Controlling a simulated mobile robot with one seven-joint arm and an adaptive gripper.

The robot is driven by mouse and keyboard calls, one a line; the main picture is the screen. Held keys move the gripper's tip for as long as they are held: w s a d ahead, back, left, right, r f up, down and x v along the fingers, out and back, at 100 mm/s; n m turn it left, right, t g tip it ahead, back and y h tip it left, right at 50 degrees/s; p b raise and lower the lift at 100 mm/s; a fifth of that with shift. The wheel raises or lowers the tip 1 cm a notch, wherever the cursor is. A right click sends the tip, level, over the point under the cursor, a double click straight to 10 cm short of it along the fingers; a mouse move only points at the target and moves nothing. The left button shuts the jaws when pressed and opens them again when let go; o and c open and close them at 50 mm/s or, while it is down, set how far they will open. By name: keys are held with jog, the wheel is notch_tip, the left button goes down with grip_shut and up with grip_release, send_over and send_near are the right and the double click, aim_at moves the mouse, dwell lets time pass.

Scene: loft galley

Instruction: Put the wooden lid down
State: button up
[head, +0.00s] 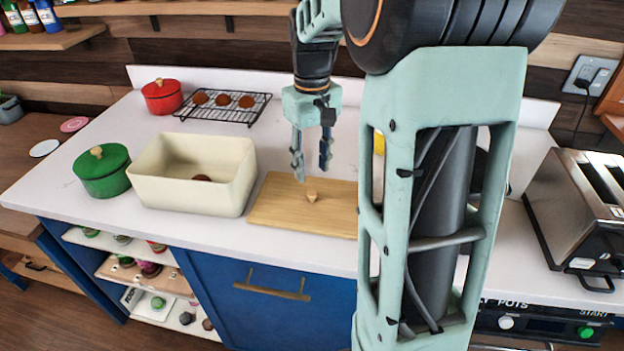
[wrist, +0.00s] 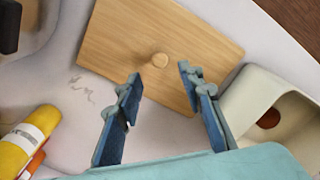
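The wooden lid (head: 283,214) is a flat light-wood board with a small knob. It lies on the white counter to the right of the cream bin, close beside it. In the wrist view the lid (wrist: 120,38) fills the upper middle, and its knob (wrist: 160,60) stands upright. My gripper (head: 312,172) hangs above the lid, pointing down, with its fingers apart and nothing between them. In the wrist view the open fingertips of my gripper (wrist: 161,78) are on either side of the knob's line, apart from it. My arm hides the lid's right end in the head view.
The open cream bin (head: 180,195) holds a brown round item. A green pot (head: 102,172), a red pot (head: 162,96) and a cooling rack (head: 222,106) with brown rounds stand nearby. A toaster (head: 580,205) is at right. A yellow bottle (wrist: 30,138) lies near my gripper's left side.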

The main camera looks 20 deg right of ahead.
notch_tip(320, 180, up, 5)
jog(key=shift+r, duration=0.1)
dwell(0.6)
